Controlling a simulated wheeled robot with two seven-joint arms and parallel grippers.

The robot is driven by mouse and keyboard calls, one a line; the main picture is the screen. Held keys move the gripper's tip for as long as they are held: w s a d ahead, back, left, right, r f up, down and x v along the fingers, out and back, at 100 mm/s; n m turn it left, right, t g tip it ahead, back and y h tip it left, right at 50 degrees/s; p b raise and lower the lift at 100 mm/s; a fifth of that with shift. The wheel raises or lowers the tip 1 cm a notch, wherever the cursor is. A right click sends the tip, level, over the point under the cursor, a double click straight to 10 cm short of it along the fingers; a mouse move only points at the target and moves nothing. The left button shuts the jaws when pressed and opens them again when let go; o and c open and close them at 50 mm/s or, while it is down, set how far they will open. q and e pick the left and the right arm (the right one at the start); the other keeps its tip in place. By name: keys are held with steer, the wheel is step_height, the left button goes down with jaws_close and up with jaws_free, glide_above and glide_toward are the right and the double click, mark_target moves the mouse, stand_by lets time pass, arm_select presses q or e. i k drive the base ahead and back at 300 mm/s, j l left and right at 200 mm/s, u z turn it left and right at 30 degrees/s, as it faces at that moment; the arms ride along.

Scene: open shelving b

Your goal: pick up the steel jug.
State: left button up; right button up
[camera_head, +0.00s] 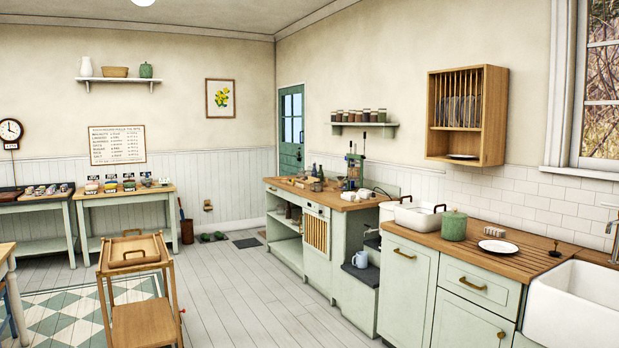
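I cannot pick out the steel jug with certainty. A small pale blue-grey vessel with a handle (361,259) stands upright on a dark low shelf (366,274) in the gap between the two counter sections; its material is too small to tell. Small metallic-looking items (317,186) on the far wooden worktop (345,205) are also too small to name. Neither of my grippers shows in the head view.
A wooden trolley (145,318) with a tray stands at front left. The near worktop (490,257) holds a white basin (419,215), a green canister (453,225) and a white plate (498,246). The plank floor (240,300) between trolley and cabinets is clear.

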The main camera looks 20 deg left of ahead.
mark_target(319, 187)
steer(key=i+j+u, duration=0.3)
steer(key=i, duration=0.15)
steer(key=i+j+u, duration=0.2)
steer(key=i+u, duration=0.15)
steer(key=i, duration=0.15)
steer(key=i+j+u, duration=0.1)
steer(key=i+u, duration=0.2)
steer(key=i, duration=0.15)
steer(key=i+u, duration=0.1)
steer(key=i, duration=2.55)
steer(key=i+z, duration=0.15)
steer(key=i, duration=0.4)
steer(key=i+j+z, duration=0.1)
steer(key=i, duration=0.5)
steer(key=i+j+z, duration=0.15)
steer(key=i, duration=0.4)
steer(key=i+j+z, duration=0.2)
steer(key=i+z, duration=0.2)
steer(key=i+j+z, duration=0.85)
